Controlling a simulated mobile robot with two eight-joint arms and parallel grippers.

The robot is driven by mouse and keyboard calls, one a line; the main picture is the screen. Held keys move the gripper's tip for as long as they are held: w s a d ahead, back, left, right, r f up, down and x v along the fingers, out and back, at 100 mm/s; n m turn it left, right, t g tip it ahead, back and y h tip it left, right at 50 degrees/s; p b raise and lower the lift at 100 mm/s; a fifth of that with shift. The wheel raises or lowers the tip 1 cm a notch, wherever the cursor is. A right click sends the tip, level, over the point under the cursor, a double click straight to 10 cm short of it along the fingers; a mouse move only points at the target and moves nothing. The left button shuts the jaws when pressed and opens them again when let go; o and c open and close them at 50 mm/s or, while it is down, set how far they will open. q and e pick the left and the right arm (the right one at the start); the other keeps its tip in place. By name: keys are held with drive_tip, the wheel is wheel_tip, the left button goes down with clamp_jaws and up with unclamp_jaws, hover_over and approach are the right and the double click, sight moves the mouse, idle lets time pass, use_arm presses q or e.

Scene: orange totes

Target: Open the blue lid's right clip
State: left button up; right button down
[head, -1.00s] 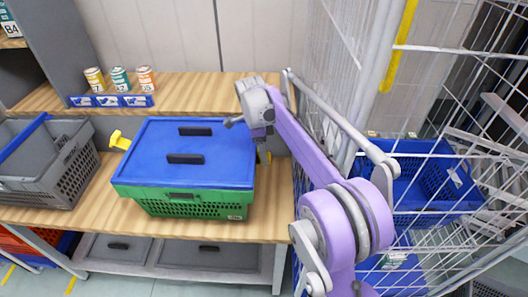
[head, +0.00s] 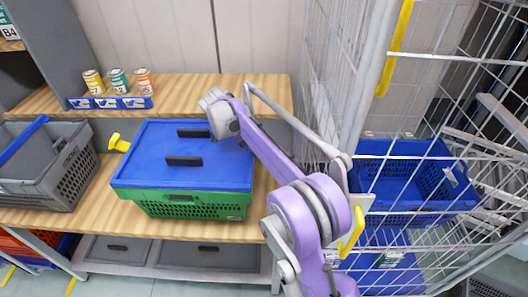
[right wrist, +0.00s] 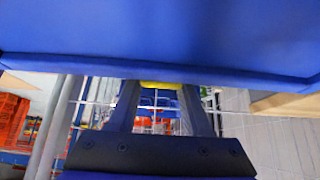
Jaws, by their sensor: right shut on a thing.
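The blue lid (head: 225,151) lies on the green tote (head: 190,207) on the wooden bench; its underside or edge fills the top of the right wrist view (right wrist: 160,30). A yellow clip (head: 118,143) sticks out at the lid's left side. My right arm reaches over the tote's right end, and its wrist hides the lid's back right corner and right clip in the head view. In the right wrist view my right gripper (right wrist: 163,92) is just below the lid edge, shut on the yellow right clip (right wrist: 162,85), partly hidden by the lid. My left gripper is out of view.
A grey crate (head: 75,165) stands left of the tote. Several cans (head: 118,80) sit on the back shelf (head: 190,88). A wire cage cart (head: 350,60) with blue crates (head: 405,175) stands close on the right, beside my arm.

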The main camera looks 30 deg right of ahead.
drive_tip(key=shift+c, duration=1.6)
unclamp_jaws()
drive_tip(key=p+v, duration=0.1)
drive_tip(key=v, duration=0.9)
drive_tip(key=shift+w+a+r+p, duration=0.1)
drive_tip(key=shift+a+r+p, duration=0.05)
drive_tip(key=shift+r+p, duration=0.2)
